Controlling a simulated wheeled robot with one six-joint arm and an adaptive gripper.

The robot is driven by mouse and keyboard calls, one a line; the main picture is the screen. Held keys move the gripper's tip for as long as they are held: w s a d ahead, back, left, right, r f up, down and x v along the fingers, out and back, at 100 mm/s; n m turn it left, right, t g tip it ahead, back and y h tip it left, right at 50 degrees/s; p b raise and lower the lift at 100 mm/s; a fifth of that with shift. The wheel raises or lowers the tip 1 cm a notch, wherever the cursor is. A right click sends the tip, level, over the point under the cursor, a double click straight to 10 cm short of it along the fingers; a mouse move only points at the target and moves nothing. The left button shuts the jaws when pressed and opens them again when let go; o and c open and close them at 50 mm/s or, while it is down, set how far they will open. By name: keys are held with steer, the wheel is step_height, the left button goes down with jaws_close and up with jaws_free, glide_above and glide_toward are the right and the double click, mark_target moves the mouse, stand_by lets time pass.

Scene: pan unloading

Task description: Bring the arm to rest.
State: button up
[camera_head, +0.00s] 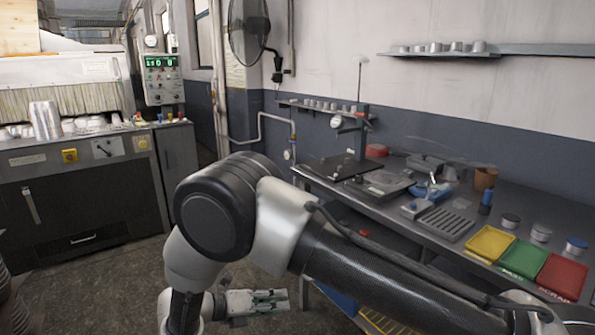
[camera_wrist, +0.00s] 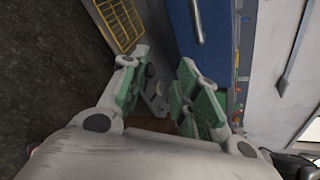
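My gripper (camera_head: 262,303) hangs low in the lower middle of the head view, over the floor and in front of the workbench (camera_head: 400,215). The arm bends up and across to the lower right. In the wrist view my gripper (camera_wrist: 162,82) has its green-padded fingers spread apart. Nothing shows held between them.
The bench carries a yellow tray (camera_head: 490,243), a green tray (camera_head: 523,260), a red tray (camera_head: 562,276) and a measuring stand (camera_head: 359,130). A dark machine (camera_head: 85,195) stands at left. A blue cabinet front (camera_wrist: 205,30) and yellow grid (camera_wrist: 120,20) lie beyond the fingers.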

steer(key=s+d+r+m+g+y, duration=0.2)
steer(key=d+r+m+g+y, duration=0.2)
steer(key=d+r+m, duration=0.6)
steer(key=s+d+r+m+g+y, duration=0.3)
steer(key=d+r+m+g, duration=0.1)
steer(key=d+r+m, duration=0.65)
steer(key=s+d+r+m+t+y, duration=0.1)
steer(key=s+d+r+m+t, duration=0.1)
steer(key=s+d+r+m, duration=0.2)
steer(key=s+d+r+m+t+y, duration=0.2)
steer(key=s+d+r+m, duration=0.1)
steer(key=d, duration=0.7)
steer(key=s+d+r+m+t+y, duration=0.2)
steer(key=s+d+r+m, duration=0.2)
steer(key=d+r+m, duration=0.2)
steer(key=shift+s+d+m, duration=0.35)
steer(key=shift+d+m, duration=0.3)
steer(key=shift+d, duration=0.45)
